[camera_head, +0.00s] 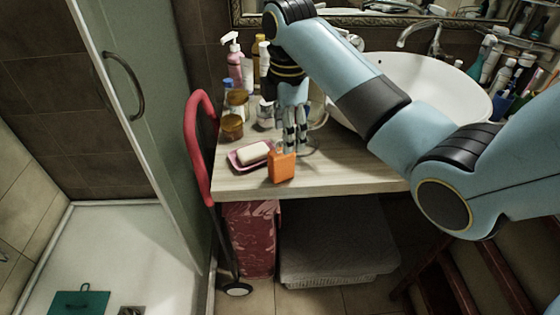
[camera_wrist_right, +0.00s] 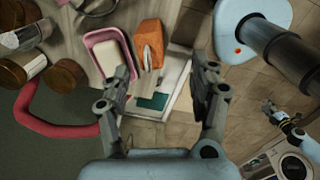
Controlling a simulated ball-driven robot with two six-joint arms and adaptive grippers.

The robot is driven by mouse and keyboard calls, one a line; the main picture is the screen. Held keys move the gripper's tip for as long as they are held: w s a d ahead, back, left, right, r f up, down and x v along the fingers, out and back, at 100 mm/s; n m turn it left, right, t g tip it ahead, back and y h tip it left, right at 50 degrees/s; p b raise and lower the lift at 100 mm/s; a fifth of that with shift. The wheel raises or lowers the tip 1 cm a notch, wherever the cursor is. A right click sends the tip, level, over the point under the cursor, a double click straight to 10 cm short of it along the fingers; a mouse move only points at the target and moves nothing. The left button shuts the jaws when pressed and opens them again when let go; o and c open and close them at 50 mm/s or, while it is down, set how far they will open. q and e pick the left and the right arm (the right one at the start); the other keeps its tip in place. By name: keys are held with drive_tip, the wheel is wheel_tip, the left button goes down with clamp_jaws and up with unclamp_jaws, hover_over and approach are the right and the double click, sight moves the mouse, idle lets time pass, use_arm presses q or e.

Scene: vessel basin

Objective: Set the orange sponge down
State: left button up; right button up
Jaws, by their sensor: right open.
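The orange sponge (camera_head: 282,166) stands at the front edge of the wooden counter, right beside the pink soap dish (camera_head: 236,163) with its pale soap bar (camera_head: 254,152). My right gripper (camera_head: 293,146) points down just behind and above the sponge in the head view. In the right wrist view its fingers (camera_wrist_right: 165,72) are spread apart, with nothing held between them. The sponge (camera_wrist_right: 150,43) shows there beyond the fingertips, clear of both. My left gripper (camera_wrist_right: 270,106) seems to show small at the right of the wrist view; its jaws are too small to judge.
Jars (camera_head: 232,127) and a pink pump bottle (camera_head: 234,62) crowd the counter's left back. A white basin (camera_head: 425,88) stands to the right. A red trolley handle (camera_head: 194,140) rises at the counter's left end. Bare counter (camera_head: 350,172) lies right of the sponge.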

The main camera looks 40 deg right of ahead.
sight(281, 152)
drive_tip(key=shift+w+d+r+n, duration=0.15)
drive_tip(key=shift+w+r+n, duration=0.1)
drive_tip(key=shift+w, duration=0.15)
drive_tip(key=shift+w+d+r+n, duration=0.1)
drive_tip(key=shift+w+d+n, duration=0.05)
drive_tip(key=shift+w+n, duration=0.15)
drive_tip(key=f, duration=1)
drive_tip(key=shift+w+a+f+p, duration=0.2)
drive_tip(key=shift+a+f+p, duration=0.05)
drive_tip(key=shift+a+p, duration=0.1)
drive_tip(key=shift+c, duration=0.4)
drive_tip(key=c, duration=1)
